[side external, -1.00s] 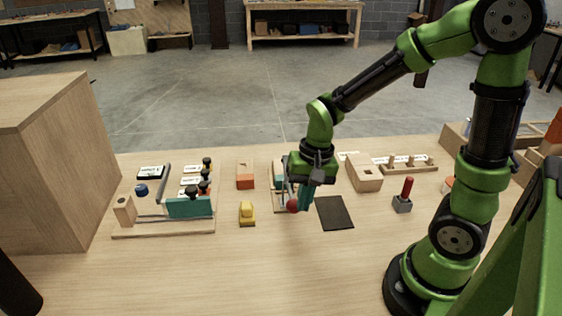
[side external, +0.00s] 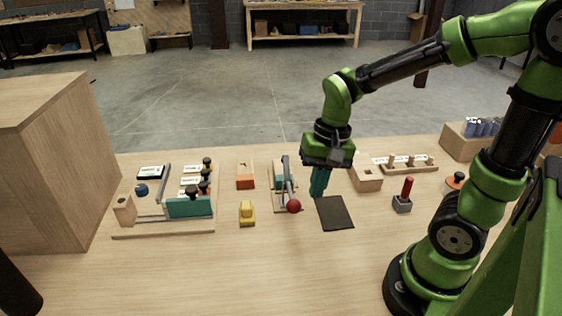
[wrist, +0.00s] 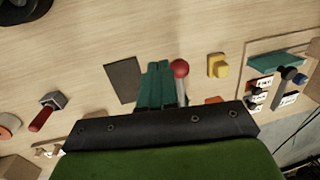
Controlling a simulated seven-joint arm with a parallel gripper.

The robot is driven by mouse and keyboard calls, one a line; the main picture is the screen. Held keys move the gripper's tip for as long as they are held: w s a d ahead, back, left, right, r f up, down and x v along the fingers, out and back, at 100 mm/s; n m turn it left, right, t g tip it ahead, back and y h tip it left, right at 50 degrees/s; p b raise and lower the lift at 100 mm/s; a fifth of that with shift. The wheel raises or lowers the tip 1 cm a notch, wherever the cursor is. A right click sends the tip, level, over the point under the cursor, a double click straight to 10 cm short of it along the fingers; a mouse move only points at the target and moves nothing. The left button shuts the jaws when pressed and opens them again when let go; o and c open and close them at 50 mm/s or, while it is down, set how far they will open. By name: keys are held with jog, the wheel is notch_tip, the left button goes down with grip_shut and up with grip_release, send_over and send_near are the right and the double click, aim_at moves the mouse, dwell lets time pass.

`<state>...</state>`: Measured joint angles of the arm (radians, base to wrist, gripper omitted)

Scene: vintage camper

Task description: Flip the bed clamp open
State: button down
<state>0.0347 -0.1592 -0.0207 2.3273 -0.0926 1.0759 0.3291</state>
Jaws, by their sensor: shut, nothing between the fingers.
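The clamp with the red ball handle (side external: 293,206), which I take for the bed clamp, sits on a small wooden base mid-table. Its grey lever (side external: 287,174) slopes down toward the near side, with the ball low near the base's front. A teal block (side external: 278,178) sits beside the lever. My gripper (side external: 318,193) is shut and empty, just right of the clamp and apart from it in the side view. In the wrist view, the red ball (wrist: 180,68) is beside my teal fingertips (wrist: 157,66); the rest of the clamp is mostly hidden.
A dark mat (side external: 335,213) lies right of the clamp. A yellow piece (side external: 247,212) and an orange-fronted block (side external: 245,178) stand left. A red-handled grey block (side external: 403,199) and a wooden block (side external: 366,178) stand right. The table's front is clear.

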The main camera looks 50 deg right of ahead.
jog(key=s+a+r, duration=0.3)
jog(key=s+r, duration=0.1)
jog(key=r, duration=0.1)
jog(key=shift+s+r, duration=0.15)
jog(key=shift+s, duration=0.15)
jog(key=shift+w+d+r+n+t, duration=0.3)
jog(key=shift+r+n+t, duration=0.5)
jog(key=shift+t, duration=0.25)
jog(key=shift+w+d+r+n+t, duration=0.15)
jog(key=shift+w+r+n+t, duration=0.15)
jog(key=shift+r+n+t, duration=0.55)
jog(key=shift+w+d+r+n+t, duration=0.3)
jog(key=shift+r+n+t, duration=0.2)
jog(key=shift+n+t, duration=0.6)
jog(key=shift+m, duration=0.25)
